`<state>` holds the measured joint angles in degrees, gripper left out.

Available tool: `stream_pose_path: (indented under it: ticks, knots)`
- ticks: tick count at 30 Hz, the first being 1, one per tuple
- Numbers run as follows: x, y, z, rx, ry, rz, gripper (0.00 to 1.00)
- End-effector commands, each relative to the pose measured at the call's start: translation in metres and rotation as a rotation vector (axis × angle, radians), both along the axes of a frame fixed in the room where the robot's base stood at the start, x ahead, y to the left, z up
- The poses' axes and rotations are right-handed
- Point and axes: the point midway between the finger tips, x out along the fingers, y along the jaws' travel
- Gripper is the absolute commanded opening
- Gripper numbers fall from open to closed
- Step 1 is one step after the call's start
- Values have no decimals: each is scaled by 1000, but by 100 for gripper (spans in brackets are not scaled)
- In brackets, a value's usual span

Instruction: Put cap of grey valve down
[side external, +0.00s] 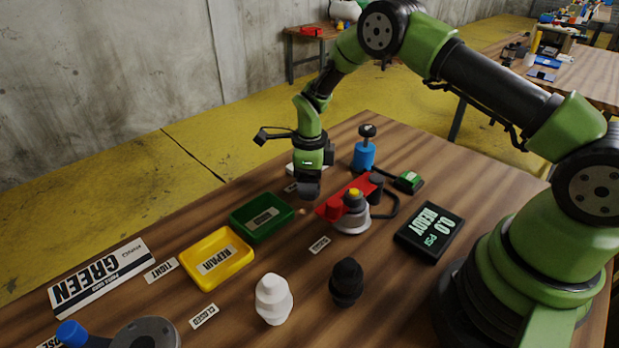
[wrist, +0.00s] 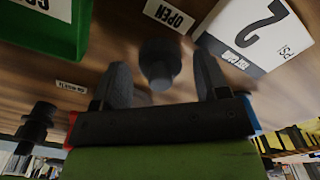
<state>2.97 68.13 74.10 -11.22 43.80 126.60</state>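A dark grey valve part (wrist: 160,62) sits between the two fingers of my gripper (wrist: 162,58) in the wrist view. A gap shows on each side of it, so the fingers are apart and not closed on it. Whether this is the cap alone or the cap on its valve, and whether it rests on the table, I cannot tell. In the side view my gripper (side external: 309,188) points down low over the table, just behind the green tray, and hides most of the grey part.
The green tray (side external: 240,228) and yellow tray (side external: 243,272) lie to the left. White (side external: 273,300) and black (side external: 346,283) valves stand in front. An OPEN label (wrist: 168,15) and a white card (wrist: 262,38) lie close by.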

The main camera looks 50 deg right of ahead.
Motion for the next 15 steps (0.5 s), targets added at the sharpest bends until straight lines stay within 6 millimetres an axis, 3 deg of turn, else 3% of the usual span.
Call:
stream_pose_path:
  ticks: [8,11,15]
  knots:
    - [0,0,3,0,-1,0,68]
    - [1,0,13,0,-3,0,68]
    - [1,0,41,-1,-6,1,68]
